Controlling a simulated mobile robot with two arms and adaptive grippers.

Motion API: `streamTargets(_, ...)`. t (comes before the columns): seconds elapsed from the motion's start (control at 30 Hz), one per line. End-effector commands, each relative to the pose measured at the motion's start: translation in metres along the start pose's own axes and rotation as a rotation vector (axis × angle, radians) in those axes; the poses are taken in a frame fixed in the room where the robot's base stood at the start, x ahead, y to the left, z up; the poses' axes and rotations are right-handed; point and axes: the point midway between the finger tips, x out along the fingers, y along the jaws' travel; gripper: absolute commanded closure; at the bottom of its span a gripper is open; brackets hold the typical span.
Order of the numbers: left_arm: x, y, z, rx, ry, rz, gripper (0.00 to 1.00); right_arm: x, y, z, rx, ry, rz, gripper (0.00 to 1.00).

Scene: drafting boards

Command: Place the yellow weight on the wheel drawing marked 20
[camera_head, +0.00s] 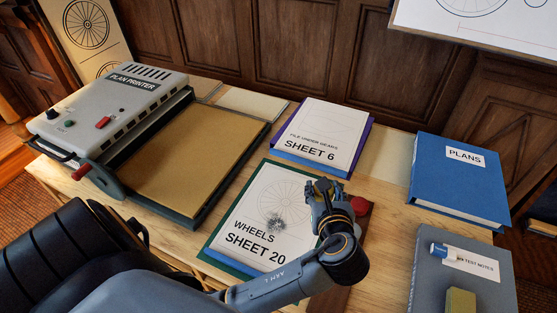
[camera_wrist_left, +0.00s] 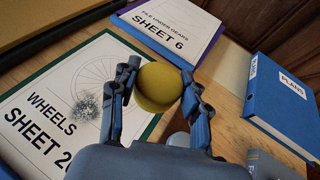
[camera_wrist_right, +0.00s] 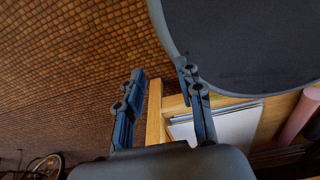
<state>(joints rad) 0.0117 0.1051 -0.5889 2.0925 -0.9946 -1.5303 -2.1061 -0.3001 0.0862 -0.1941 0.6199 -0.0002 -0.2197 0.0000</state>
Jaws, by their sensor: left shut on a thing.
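The yellow weight (camera_wrist_left: 158,87) is a round, dull yellow piece between the fingers of my left gripper (camera_wrist_left: 155,95). In the head view my left gripper (camera_head: 328,205) is over the right edge of the wheel drawing marked Sheet 20 (camera_head: 245,222), and the weight is hidden there. The drawing shows a spoked wheel on white paper on a green-edged board, with a grey fuzzy tangle (camera_head: 276,222) on it. It also shows in the left wrist view (camera_wrist_left: 45,100). My right gripper (camera_wrist_right: 160,105) is open and empty, above the tiled floor and a wooden frame.
A Sheet 6 board (camera_head: 318,135) lies behind Sheet 20. The plan printer (camera_head: 110,105) and its tan bed (camera_head: 190,150) are at left. A blue Plans binder (camera_head: 455,185) and a grey Test Notes folder (camera_head: 430,265) with a yellowish block (camera_head: 460,300) are at right.

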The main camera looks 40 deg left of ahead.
Motion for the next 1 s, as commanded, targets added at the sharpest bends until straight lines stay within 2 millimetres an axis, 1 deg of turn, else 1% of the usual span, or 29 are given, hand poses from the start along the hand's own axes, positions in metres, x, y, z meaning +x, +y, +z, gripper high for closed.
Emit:
streamTargets(0.07,0.004,0.003,-0.002,-0.007,-0.005,0.016,1.00,0.000,0.002,0.000,-0.001,0.000,0.002,0.64)
streamTargets(0.17,0.018,0.009,-0.003,-0.008,-0.007,0.023,1.00,0.000,0.001,0.000,-0.002,0.000,0.001,0.64)
streamTargets(0.47,0.090,0.039,-0.006,-0.007,-0.008,0.023,1.00,0.000,-0.005,-0.001,-0.005,0.001,-0.007,0.64)
streamTargets(0.5,0.099,0.042,-0.011,-0.005,-0.005,0.022,1.00,0.002,-0.007,-0.001,-0.004,0.001,-0.009,0.64)
streamTargets(0.6,0.119,0.048,-0.024,-0.006,-0.005,0.021,1.00,0.004,-0.012,-0.002,-0.003,0.003,-0.014,0.64)
streamTargets(0.73,0.137,0.053,-0.033,-0.008,-0.006,0.019,1.00,0.006,-0.014,-0.002,-0.002,0.003,-0.017,0.64)
streamTargets(0.93,0.149,0.056,-0.041,-0.009,-0.006,0.018,1.00,0.007,-0.013,-0.002,-0.002,0.003,-0.015,0.64)
streamTargets(1.0,0.157,0.059,-0.046,-0.008,-0.005,0.019,1.00,0.009,-0.011,-0.002,-0.003,0.003,-0.014,0.64)
